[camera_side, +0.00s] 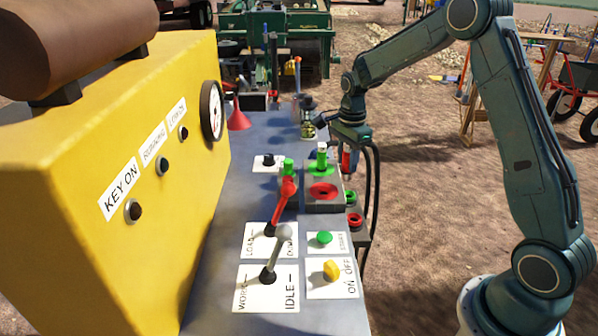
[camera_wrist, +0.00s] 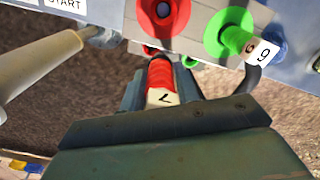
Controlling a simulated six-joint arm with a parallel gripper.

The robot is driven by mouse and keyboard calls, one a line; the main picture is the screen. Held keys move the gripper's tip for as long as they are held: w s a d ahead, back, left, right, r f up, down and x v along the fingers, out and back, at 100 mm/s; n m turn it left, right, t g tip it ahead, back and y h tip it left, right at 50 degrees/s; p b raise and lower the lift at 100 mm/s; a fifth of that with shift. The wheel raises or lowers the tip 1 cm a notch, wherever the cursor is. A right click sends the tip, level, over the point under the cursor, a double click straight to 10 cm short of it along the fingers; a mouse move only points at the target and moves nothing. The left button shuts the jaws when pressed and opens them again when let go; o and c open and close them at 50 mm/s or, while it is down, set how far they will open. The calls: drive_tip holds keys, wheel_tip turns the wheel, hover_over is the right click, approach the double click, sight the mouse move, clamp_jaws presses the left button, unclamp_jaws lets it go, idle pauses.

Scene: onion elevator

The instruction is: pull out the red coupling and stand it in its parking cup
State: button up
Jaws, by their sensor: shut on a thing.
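The red coupling (camera_side: 346,160) is between the jaws of my gripper (camera_side: 351,150), off the right edge of the grey console. In the wrist view my gripper (camera_wrist: 162,92) is shut on the red coupling (camera_wrist: 161,75), whose pale end carries a mark. The red-ringed socket (camera_side: 323,191) on the grey block is empty; its dark hole also shows in the wrist view (camera_wrist: 163,11). A red-ringed cup (camera_side: 354,219) sits low at the console's right side, apart from the coupling in the side view. In the wrist view the coupling's far end partly overlaps the cup area, so their gap is unclear.
A green coupling (camera_side: 322,157) stands in the block beside the empty socket. A green-ringed cup (camera_side: 351,197) is just behind the red one. Dark hoses (camera_side: 374,190) hang by my gripper. Levers (camera_side: 284,200) and a yellow cabinet (camera_side: 120,180) stand left.

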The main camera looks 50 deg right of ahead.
drive_tip(key=s+d+f, duration=0.1)
drive_tip(key=s+f, duration=0.2)
drive_tip(key=f, duration=0.3)
drive_tip(key=shift+s+d, duration=0.2)
drive_tip(key=shift+d, duration=0.1)
drive_tip(key=shift+f, duration=0.15)
drive_tip(key=shift+f, duration=2.85)
drive_tip(key=shift+f, duration=1.8)
idle(1.5)
drive_tip(key=o, duration=1.2)
drive_tip(key=shift+o, duration=0.5)
drive_tip(key=shift+s, duration=0.1)
drive_tip(key=o, duration=0.3)
